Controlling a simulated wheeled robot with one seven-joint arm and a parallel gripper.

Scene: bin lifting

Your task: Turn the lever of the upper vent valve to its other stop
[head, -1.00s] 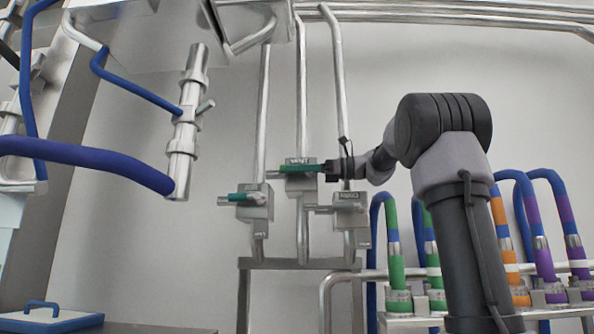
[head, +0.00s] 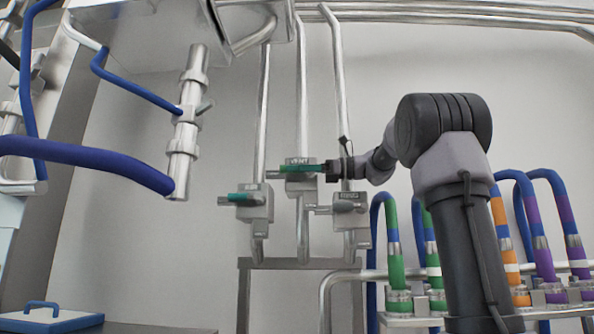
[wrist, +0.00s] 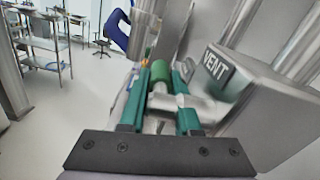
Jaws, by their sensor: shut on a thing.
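The upper vent valve (head: 301,188) is a grey block on the middle vertical pipe. Its VENT label faces me and also shows in the wrist view (wrist: 217,66). Its lever has a green grip (wrist: 160,71) on a metal stem. My gripper (wrist: 158,92) has its two teal fingers on either side of the lever and is shut on it. In the head view my gripper (head: 303,168) reaches the valve from the right, with the fingers lying sideways across its front. The fingers partly hide the lever, so its exact angle is hard to tell.
A lower left valve (head: 257,208) with a green lever and a lower right valve (head: 349,215) with a grey lever sit close below. Vertical pipes (head: 338,90) run behind. Hoses with coloured bands (head: 391,240) stand at right. A blue hose (head: 85,152) hangs at left.

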